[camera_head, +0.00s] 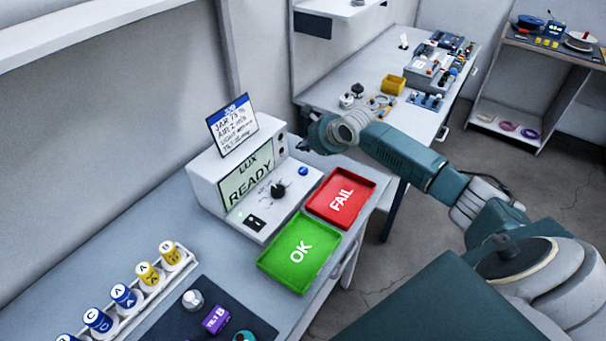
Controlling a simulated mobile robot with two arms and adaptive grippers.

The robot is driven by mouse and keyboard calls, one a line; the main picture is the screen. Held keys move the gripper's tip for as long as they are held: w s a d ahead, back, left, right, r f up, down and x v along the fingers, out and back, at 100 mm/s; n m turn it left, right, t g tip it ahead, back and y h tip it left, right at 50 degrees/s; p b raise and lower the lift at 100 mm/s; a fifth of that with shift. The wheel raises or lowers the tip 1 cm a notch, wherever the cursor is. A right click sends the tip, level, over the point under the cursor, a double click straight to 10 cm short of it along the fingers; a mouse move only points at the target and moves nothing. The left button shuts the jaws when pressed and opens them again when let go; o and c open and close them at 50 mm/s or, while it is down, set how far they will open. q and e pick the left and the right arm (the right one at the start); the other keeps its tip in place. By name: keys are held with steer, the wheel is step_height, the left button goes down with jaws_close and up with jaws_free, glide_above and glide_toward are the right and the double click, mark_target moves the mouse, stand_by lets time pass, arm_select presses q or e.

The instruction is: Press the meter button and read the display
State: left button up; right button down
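The meter (207,191) is a white box on the grey bench, with a sloped front. Its pale green display (236,187) reads "LUX READY". A small blue button (303,171) sits at the right of its front panel. A black knob-like part (278,191) is at the panel's middle, and a small black switch-like part (255,222) is lower left. My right gripper (304,147) is just beyond the meter's right end, above and apart from the blue button. It is small and dark here, so its finger opening is unclear. My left gripper is out of view.
A card (232,124) with handwriting stands on the meter. A green OK tray (277,264) and a red FAIL tray (363,189) lie in front. A rack (152,299) of labelled jars and a dark mat (250,323) are nearer. A second bench (352,73) stands behind.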

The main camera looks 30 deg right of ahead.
steer(key=b, duration=0.5)
glide_above(304, 171)
step_height(304, 171, down, 5)
steer(key=shift+r, duration=0.1)
steer(key=shift+s+f, duration=0.1)
steer(key=shift+f, duration=0.95)
steer(key=shift+a+f, duration=0.15)
steer(key=shift+f, duration=0.05)
steer(key=shift+f, duration=0.25)
